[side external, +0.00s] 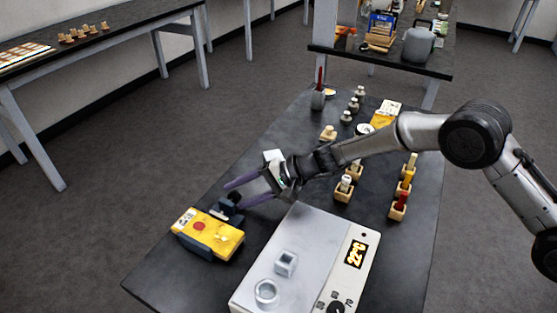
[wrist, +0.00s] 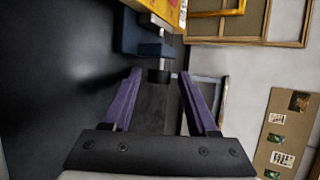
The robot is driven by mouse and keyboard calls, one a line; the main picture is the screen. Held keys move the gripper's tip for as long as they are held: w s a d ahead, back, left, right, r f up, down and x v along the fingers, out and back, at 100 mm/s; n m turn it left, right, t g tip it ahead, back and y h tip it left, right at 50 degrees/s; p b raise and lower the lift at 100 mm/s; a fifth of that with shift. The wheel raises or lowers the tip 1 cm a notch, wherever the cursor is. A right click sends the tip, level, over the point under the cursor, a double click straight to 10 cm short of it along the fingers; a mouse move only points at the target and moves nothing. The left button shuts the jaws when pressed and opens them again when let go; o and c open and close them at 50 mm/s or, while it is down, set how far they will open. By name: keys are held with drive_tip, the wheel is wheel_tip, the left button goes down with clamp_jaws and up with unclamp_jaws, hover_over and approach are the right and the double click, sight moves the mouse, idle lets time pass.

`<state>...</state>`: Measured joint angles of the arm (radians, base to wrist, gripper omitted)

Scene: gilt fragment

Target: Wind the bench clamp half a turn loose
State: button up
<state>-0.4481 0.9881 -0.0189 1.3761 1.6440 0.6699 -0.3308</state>
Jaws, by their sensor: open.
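The bench clamp has dark blue jaws (side external: 195,248) on either side of a yellow piece with a red spot (side external: 218,230), at the left front of the dark bench. Its black knob (wrist: 158,76) shows in the wrist view, in line with a short bar from the blue block (wrist: 150,47). My gripper (side external: 234,197) is open, with purple fingers pointing at the clamp. In the wrist view the knob appears between the two fingertips, with a gap on each side. The knob is small and partly hidden by the fingers in the side view.
A white box with an orange display (side external: 356,254) stands right of the clamp, with a square cup (side external: 286,263) and a round ring (side external: 267,292) on top. Small wooden holders (side external: 343,189) stand behind. Bare bench (side external: 160,281) lies in front of the clamp.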

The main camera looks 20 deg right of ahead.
drive_tip(key=shift+a+r+m+g+h, duration=0.1)
drive_tip(key=shift+a+m+g+h, duration=0.15)
drive_tip(key=shift+g+h, duration=0.65)
drive_tip(key=shift+w+d+h, duration=0.1)
drive_tip(key=shift+h, duration=0.4)
drive_tip(key=v, duration=1.4)
drive_tip(key=shift+d+m, duration=0.35)
drive_tip(key=shift+d, duration=0.15)
drive_tip(key=shift+c, duration=0.4)
